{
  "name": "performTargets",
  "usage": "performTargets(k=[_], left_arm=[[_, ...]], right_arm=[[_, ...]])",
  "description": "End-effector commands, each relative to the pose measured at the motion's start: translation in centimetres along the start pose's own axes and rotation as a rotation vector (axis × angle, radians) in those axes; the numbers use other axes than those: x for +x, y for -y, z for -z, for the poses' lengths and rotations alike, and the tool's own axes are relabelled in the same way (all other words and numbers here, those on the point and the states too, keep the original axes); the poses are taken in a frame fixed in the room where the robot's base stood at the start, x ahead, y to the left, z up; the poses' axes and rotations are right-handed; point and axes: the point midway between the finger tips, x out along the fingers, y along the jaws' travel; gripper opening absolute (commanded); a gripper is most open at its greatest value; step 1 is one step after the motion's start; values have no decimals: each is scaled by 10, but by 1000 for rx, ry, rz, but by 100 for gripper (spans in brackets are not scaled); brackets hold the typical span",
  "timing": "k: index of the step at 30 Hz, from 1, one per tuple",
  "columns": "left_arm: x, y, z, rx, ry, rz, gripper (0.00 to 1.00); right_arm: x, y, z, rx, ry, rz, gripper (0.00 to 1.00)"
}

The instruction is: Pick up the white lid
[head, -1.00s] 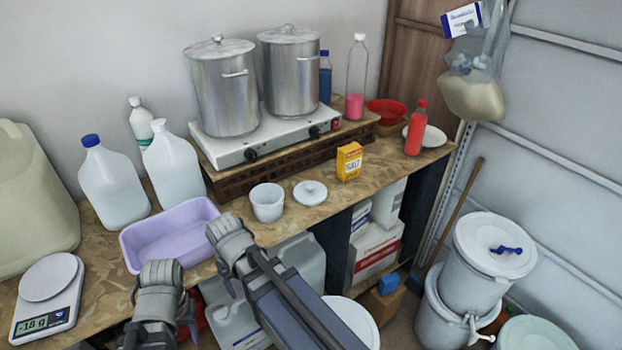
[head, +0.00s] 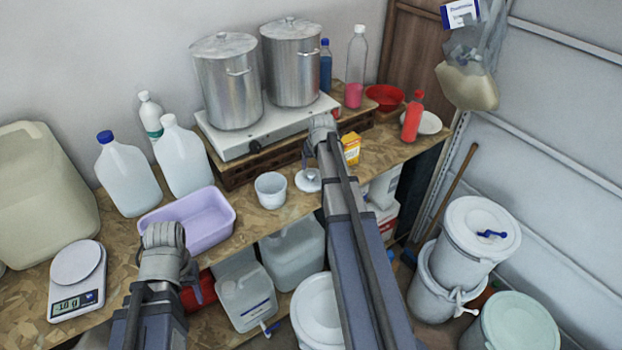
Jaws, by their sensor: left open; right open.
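The small round white lid (head: 307,182) with a knob lies flat on the wooden worktop, right of a white cup (head: 270,190). Its right edge is partly hidden by my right arm. My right gripper (head: 312,150) is open above and just behind the lid in the head view, by the front of the hot plate. Its fingers are mostly hidden, and I see no contact with the lid. My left gripper (head: 168,272) is open and empty in front of the lilac tub (head: 195,222), well left of the lid.
Two steel pots (head: 227,85) stand on the hot plate (head: 250,138) behind the lid. A yellow box (head: 351,149) is close to the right gripper, partly hidden. A red bottle (head: 412,118) stands further right. A scale (head: 78,280) is at the left.

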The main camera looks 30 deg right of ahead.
Motion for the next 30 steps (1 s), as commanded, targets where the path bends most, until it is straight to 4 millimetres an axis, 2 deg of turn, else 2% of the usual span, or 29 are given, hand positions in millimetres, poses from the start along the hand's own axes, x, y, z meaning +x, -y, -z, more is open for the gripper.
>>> performTargets(k=[10,19,30], left_arm=[[25,-2,2,2,0,0,50],[30,-3,2,2,0,1,50],[70,-7,4,1,0,1,50]], right_arm=[[27,1,-1,-1,1,0,70],[33,2,-1,-1,1,0,70],[77,4,1,-1,1,0,70]])
